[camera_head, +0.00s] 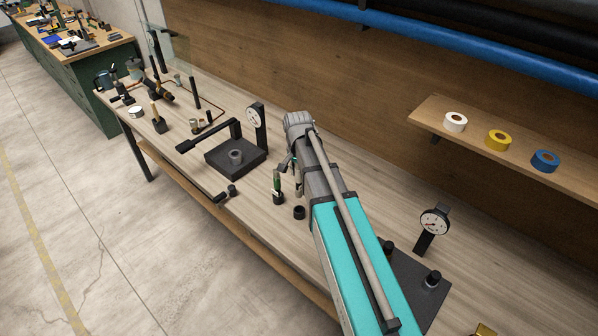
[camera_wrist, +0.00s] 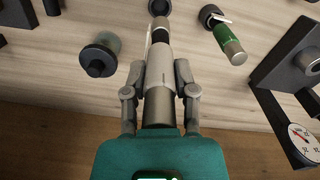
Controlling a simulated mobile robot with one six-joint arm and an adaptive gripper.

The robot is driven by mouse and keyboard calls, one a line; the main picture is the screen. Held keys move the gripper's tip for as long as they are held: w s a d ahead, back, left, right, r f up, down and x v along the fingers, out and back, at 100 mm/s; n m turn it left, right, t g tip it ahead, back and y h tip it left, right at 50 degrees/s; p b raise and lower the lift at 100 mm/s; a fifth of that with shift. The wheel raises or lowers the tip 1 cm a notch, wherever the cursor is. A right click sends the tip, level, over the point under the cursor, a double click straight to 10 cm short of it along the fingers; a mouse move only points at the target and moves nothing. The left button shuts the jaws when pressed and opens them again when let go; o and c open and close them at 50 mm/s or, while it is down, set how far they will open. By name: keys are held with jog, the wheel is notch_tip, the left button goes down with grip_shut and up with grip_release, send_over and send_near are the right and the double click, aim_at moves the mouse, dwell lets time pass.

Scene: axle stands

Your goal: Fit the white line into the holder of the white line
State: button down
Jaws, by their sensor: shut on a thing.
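My gripper (camera_wrist: 159,76) points down at the bench and is shut on a grey cylindrical piece (camera_wrist: 160,58), which I take for the white line; a thin white strip shows beside it. In the head view my gripper (camera_head: 298,174) is partly hidden by my own arm, and the lower end of the held piece (camera_head: 298,191) shows beneath it. A black ring-shaped holder (camera_head: 299,212) stands on the bench just below and appears apart from the piece. That holder also shows in the wrist view (camera_wrist: 159,6), just beyond the piece's far end. Whether they line up cannot be told.
A green-banded cylinder (camera_head: 277,183) stands upright in a black holder close to my gripper, also in the wrist view (camera_wrist: 228,42). A jar-like piece (camera_wrist: 101,54) is on the other side. A dial stand (camera_head: 243,157) and a second dial gauge (camera_head: 433,224) flank the arm.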

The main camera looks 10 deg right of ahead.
aim_at(299, 193)
jog(key=shift+f+b, duration=3)
jog(key=shift+f, duration=0.25)
jog(key=shift+f+b, duration=2.3)
jog(key=shift+f, duration=0.05)
jog(key=shift+c, duration=1.6)
grip_release()
jog(key=shift+d, duration=0.1)
jog(key=shift+r, duration=0.25)
notch_tip(299, 193, up, 14)
jog(key=p, duration=1.4)
jog(key=shift+r+p, duration=0.1)
jog(key=shift+p, duration=0.2)
